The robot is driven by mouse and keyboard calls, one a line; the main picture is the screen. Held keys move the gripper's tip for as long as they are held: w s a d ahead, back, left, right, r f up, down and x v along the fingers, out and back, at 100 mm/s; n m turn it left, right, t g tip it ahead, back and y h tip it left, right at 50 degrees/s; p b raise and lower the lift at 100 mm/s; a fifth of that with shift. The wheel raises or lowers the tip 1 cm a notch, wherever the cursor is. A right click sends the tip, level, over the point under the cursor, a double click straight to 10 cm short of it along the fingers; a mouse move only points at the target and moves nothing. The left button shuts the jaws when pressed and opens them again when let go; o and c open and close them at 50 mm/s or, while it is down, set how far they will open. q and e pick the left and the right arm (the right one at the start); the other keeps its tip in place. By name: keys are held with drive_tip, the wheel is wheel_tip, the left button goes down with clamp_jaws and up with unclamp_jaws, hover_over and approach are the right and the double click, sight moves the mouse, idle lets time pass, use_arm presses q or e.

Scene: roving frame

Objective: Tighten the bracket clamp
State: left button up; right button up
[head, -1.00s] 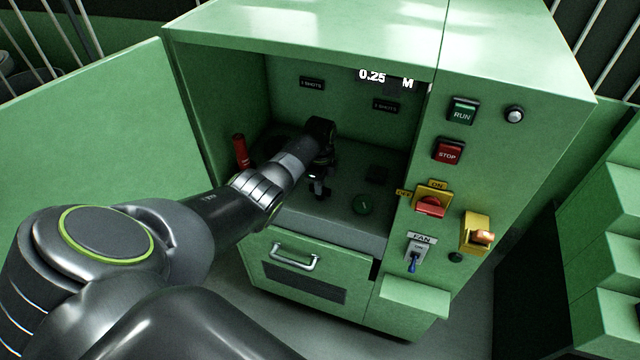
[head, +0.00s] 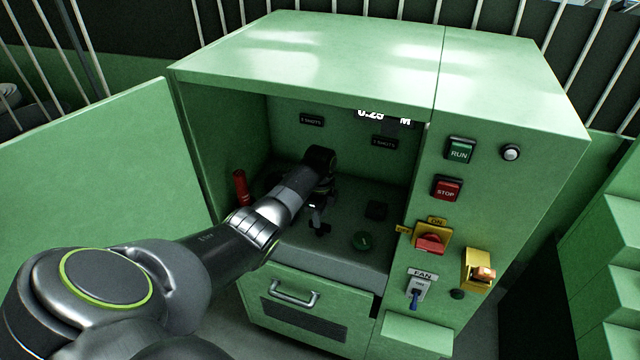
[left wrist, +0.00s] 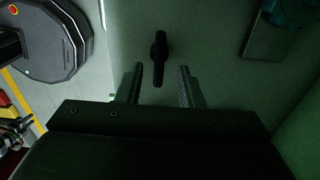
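My left arm reaches into the open bay of a green cabinet. My left gripper (head: 318,203) points down towards the bay floor and is small and dark in the head view. In the left wrist view the two fingers (left wrist: 160,72) stand apart with nothing held between them. A small black handle (left wrist: 159,58), likely the bracket clamp's, lies beyond and between the fingertips. A dark knob-like shape (head: 320,229) just below the gripper in the head view looks like the same handle. The bracket itself cannot be made out. My right gripper is not in view.
The cabinet door (head: 100,165) stands open at left. RUN (head: 460,150) and STOP (head: 447,188) buttons, a red switch (head: 431,244) and FAN lever (head: 414,298) are at right.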

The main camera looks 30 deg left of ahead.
use_arm(q)
wheel_tip(320, 180, up, 15)
drive_tip(key=b, duration=0.1)
drive_tip(key=shift+b, duration=0.35)
idle(0.3)
